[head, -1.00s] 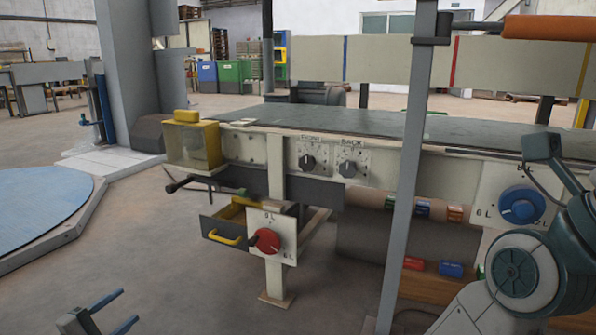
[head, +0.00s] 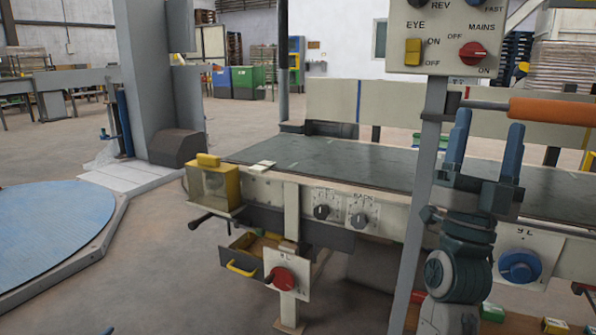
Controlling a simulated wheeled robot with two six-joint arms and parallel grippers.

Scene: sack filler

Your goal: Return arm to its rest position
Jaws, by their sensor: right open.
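My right gripper (head: 489,118) stands in front of the conveyor on the right, its two blue fingers pointing up. It is open, with nothing between the fingers. It is just right of the grey post (head: 412,220) and below the switch panel; I cannot tell how far it is from either. My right arm comes up from the bottom edge below it. Only a small blue tip of my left gripper (head: 108,331) shows at the bottom left edge; the rest is out of frame.
The panel (head: 445,38) holds a yellow EYE switch and a red MAINS knob. An orange bar (head: 550,111) crosses at right. A blue knob (head: 519,266), a red knob (head: 283,279) and an open drawer (head: 245,262) are on the machine front. Floor is clear at left.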

